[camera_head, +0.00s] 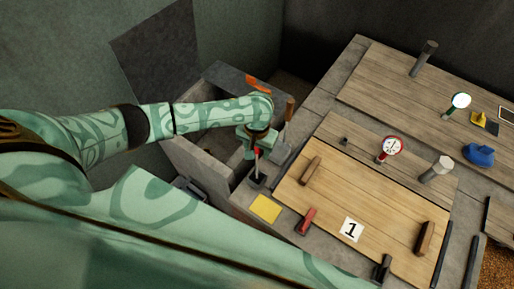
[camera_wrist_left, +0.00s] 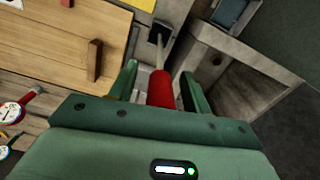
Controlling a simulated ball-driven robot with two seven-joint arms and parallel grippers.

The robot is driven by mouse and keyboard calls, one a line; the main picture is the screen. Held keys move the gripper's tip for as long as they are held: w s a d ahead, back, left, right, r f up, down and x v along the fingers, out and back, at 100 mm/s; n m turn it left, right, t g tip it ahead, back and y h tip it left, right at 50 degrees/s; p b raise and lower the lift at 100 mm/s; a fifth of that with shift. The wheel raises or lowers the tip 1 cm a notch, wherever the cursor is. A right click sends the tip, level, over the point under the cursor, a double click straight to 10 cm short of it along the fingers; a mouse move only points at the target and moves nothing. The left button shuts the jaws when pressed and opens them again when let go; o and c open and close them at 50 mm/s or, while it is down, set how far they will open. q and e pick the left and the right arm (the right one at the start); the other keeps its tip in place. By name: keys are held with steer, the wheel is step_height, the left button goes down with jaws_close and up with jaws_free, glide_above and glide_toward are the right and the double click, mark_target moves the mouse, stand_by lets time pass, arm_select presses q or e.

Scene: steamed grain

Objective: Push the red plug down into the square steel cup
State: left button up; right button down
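A red plug (camera_wrist_left: 160,88) with a thin pale metal shaft stands between the fingers of my left gripper (camera_wrist_left: 160,80) in the left wrist view. Its upper end is hidden by the gripper body. My left gripper is open around it, with a narrow gap on each side. In the head view the red part (camera_head: 257,151) shows just below my left gripper (camera_head: 258,147). The shaft runs down to a small dark square cup (camera_head: 257,181); the cup also shows in the left wrist view (camera_wrist_left: 160,33). I cannot tell how deep the shaft sits. My right gripper is not in view.
A wooden board (camera_head: 375,215) with brown handles, a red block (camera_head: 307,221) and a card marked 1 (camera_head: 351,230) lies to the right. A yellow square (camera_head: 265,208) is near the cup. A stone-walled bin (camera_head: 195,160) stands left. A red-rimmed gauge (camera_head: 390,149) stands farther right.

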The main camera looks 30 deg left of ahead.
arm_select(q)
step_height(320, 180, up, 16)
steer(key=p, duration=0.6)
steer(key=shift+r+p, duration=0.15)
steer(key=shift+p, duration=0.2)
